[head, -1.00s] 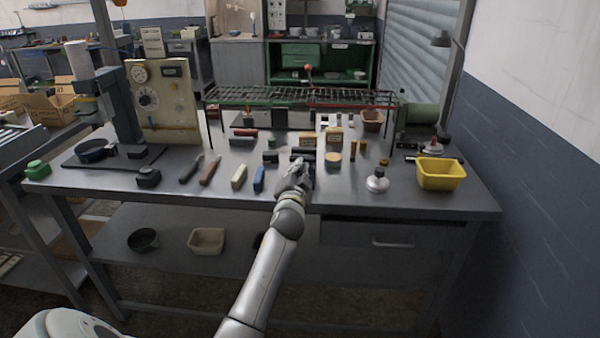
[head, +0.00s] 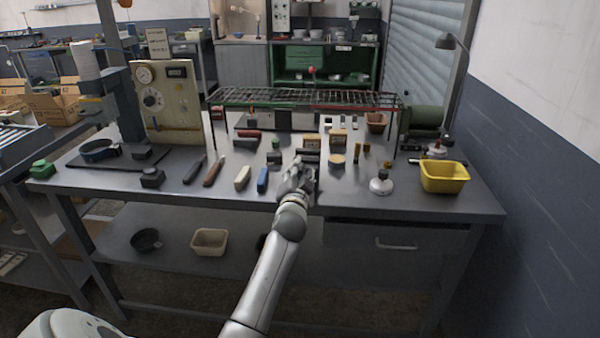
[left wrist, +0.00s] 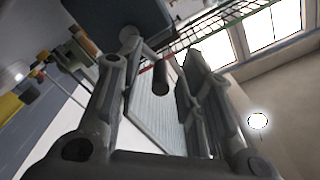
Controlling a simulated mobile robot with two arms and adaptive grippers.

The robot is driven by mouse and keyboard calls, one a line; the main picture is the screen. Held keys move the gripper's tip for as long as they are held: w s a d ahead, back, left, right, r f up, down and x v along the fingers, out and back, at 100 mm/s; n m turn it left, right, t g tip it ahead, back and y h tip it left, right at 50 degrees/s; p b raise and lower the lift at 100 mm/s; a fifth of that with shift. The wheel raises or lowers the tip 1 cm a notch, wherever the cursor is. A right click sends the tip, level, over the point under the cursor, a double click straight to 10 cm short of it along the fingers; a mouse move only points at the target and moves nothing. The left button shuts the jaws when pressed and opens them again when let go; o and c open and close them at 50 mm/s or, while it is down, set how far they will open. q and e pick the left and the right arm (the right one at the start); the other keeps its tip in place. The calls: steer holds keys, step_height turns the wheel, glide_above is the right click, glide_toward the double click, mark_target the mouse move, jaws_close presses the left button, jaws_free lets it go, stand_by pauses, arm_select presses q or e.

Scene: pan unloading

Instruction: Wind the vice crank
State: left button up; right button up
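My left gripper (head: 299,170) is at the front middle of the workbench, over its front part. In the left wrist view its two fingers (left wrist: 160,85) stand apart, so it is open. A short dark cylindrical handle (left wrist: 162,76), seemingly the crank's grip, lies between the fingers with gaps visible beside it. A large dark block (left wrist: 115,18), seemingly the vice body, is just beyond the fingers. In the head view my gripper hides most of the vice and crank. My right gripper is not in view.
The workbench (head: 340,200) holds a blue block (head: 262,180), a pale block (head: 242,178), a silver-based round item (head: 381,183) and a yellow bin (head: 444,177) near the gripper. A wire rack (head: 305,98) spans the back. The front right strip is clear.

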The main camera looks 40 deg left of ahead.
arm_select(q)
steer(key=shift+w, duration=0.1)
steer(key=v, duration=1.2)
steer(key=shift+a, duration=0.1)
